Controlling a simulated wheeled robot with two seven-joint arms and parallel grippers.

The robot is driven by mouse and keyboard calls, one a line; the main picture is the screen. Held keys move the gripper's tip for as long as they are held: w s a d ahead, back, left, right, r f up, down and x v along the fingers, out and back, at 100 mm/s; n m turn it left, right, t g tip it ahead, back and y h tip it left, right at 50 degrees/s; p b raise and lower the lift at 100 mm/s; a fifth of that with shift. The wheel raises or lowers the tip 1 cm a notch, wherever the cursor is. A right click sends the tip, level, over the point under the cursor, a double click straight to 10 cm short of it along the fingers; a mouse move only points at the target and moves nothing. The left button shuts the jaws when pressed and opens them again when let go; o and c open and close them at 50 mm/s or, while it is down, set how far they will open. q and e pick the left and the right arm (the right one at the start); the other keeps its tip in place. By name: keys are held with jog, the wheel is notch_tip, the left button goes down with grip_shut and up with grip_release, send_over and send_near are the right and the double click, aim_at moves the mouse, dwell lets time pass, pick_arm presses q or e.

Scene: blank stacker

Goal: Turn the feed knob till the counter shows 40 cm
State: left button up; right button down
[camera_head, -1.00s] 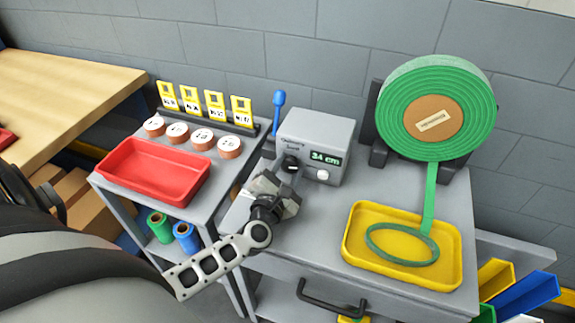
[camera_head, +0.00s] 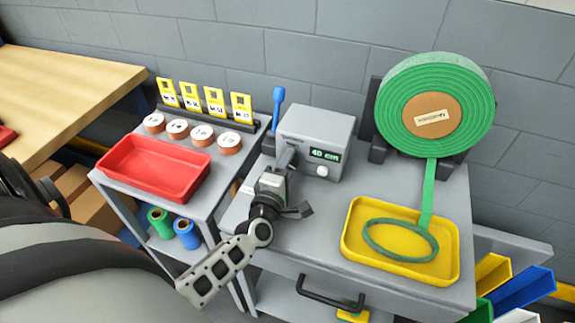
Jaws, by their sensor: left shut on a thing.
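The grey feeder box (camera_head: 318,128) stands on the grey cabinet top. Its green counter display (camera_head: 325,155) reads 40 cm. My left gripper (camera_head: 287,157) is at the front of the box, shut on the feed knob, which its fingers hide. The green strip roll (camera_head: 400,85) stands upright at the right. Its green strip (camera_head: 428,190) hangs down and lies in a loop in the yellow tray (camera_head: 352,243). My right gripper is not in view.
A white button (camera_head: 322,171) sits below the display. A blue-handled lever (camera_head: 278,100) stands left of the box. A red tray (camera_head: 152,168), copper-sided discs (camera_head: 178,129) and yellow tags (camera_head: 214,101) are on the left cart. A drawer handle (camera_head: 330,296) juts out in front.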

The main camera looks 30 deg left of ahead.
pick_arm(q)
jog(key=shift+m, duration=0.5)
jog(key=o, duration=1)
jog(key=shift+d, duration=0.1)
jog(key=shift+s, duration=0.15)
jog(key=b+v, duration=0.2)
jog(key=v, duration=1.2)
jog(key=shift+s+f, duration=0.15)
jog(key=shift+s, duration=0.05)
jog(key=shift+s+d, duration=0.1)
jog(key=shift+s, duration=0.5)
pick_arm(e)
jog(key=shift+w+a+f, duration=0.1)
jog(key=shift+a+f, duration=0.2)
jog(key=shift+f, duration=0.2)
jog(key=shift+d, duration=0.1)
